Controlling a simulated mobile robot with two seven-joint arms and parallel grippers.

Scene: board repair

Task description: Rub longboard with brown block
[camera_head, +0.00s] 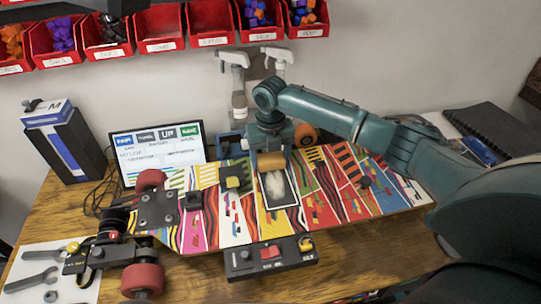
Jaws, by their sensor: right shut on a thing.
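The longboard (220,222) lies upside down on the wooden table, with a colourful striped underside facing up. Its truck and red wheels (143,277) show at the left end. My right gripper (271,150) points down over the middle of the board and is shut on the brown block (271,160). The block is at the far edge of a dark-framed rectangle with a pale smear (276,187) on the board. I cannot tell whether the block touches the board. My left gripper is not in view.
A black box with a red switch (270,257) sits at the board's near edge. A tablet screen (158,150), a blue and black box (65,142) and spray bottles (238,85) stand behind. Wrenches (40,280) lie at left. Red bins (160,27) hang above.

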